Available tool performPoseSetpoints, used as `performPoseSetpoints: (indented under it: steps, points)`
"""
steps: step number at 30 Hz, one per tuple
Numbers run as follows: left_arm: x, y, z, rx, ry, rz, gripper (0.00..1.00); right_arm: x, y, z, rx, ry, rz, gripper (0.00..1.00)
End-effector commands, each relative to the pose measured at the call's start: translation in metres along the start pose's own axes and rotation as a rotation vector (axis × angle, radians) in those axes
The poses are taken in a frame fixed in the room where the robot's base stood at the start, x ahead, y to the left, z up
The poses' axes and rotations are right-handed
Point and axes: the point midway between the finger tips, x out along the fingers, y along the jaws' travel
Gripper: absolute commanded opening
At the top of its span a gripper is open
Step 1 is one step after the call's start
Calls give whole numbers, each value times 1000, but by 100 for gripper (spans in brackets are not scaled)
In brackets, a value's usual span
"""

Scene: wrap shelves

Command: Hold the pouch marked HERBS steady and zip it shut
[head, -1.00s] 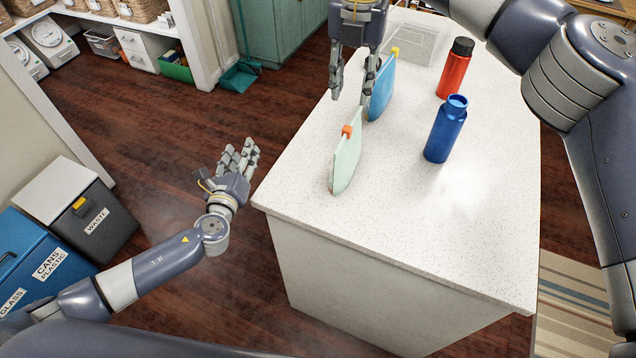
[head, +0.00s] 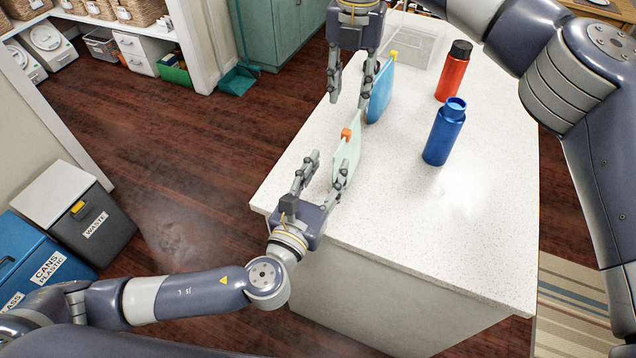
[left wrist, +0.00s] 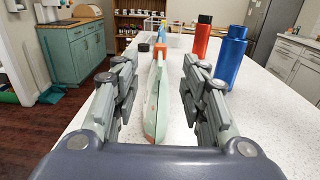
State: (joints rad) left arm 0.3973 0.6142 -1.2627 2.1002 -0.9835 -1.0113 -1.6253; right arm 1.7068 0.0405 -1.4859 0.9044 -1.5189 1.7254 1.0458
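A pale green pouch (head: 346,160) with an orange slider (head: 346,134) stands upright near the counter's left edge. A blue pouch (head: 381,92) with a yellow slider (head: 394,55) stands behind it. No HERBS marking is readable on either. My left gripper (head: 327,168) is open at the near end of the green pouch. In the left wrist view the green pouch (left wrist: 155,105) stands between the spread fingers, clear of both. My right gripper (head: 350,95) is open, pointing down, beyond the green pouch and beside the blue one.
A blue bottle (head: 445,132) and a red bottle (head: 454,72) stand to the right on the white counter (head: 430,220). A clear container (head: 412,45) is at the back. The counter's front right is free.

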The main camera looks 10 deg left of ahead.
Motion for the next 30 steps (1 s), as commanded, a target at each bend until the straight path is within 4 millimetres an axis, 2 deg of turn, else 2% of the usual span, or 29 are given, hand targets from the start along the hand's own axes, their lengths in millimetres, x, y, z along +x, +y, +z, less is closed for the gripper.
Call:
performPoseSetpoints:
  steps: [3,10,15,23,24,29,30]
  points:
    - [24,0,1,1,-3,0,40,0,0,0,0,0,0,33]
    - [55,0,0,0,-1,0,40,0,0,0,0,0,0,33]
    - [65,0,0,-1,0,0,40,0,0,0,0,0,0,33]
    - [66,0,0,-1,1,0,40,0,0,0,0,0,0,33]
    - [66,0,0,-1,1,0,35,0,0,0,0,0,0,33]
    - [66,0,0,-1,1,0,0,0,0,0,0,0,0,33]
    - [66,0,0,-1,1,0,0,0,0,0,0,0,0,33]
